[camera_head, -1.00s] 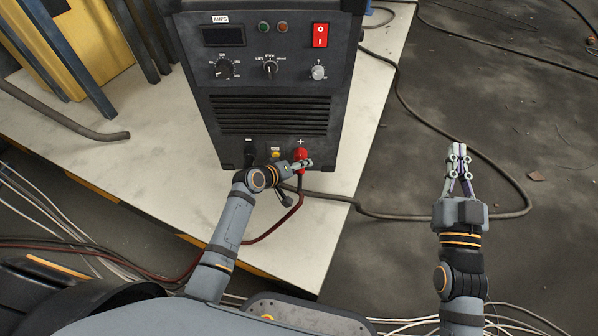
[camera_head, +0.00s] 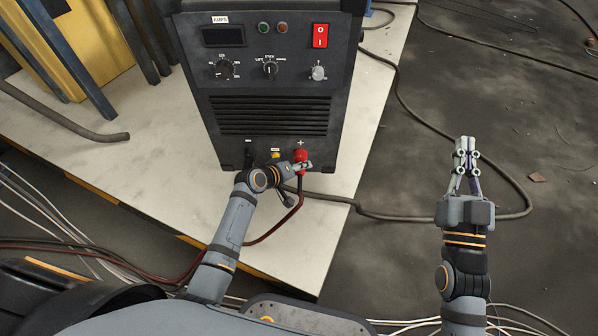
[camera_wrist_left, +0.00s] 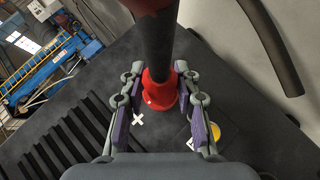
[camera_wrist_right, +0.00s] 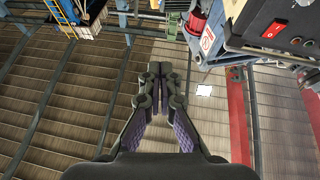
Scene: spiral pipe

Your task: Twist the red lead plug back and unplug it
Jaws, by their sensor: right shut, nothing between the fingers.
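The red lead plug (camera_head: 301,156) sits at the socket marked plus, low on the front of the dark welding machine (camera_head: 265,85). My left gripper (camera_head: 302,165) is at the plug. In the left wrist view my left gripper (camera_wrist_left: 160,80) has one finger on each side of the red plug (camera_wrist_left: 160,94) and its dark sleeve, with narrow gaps showing, so it looks open. Whether a fingertip touches the plug is hard to tell. My right gripper (camera_head: 467,145) is shut and empty, away to the right; it also shows shut in the right wrist view (camera_wrist_right: 159,75).
A yellow socket (camera_head: 276,154) and a black one marked minus (camera_head: 249,152) are left of the plug. The machine stands on a pale tabletop (camera_head: 130,175). A thick dark cable (camera_head: 400,215) loops on the floor beneath my right gripper. The floor at right is mostly clear.

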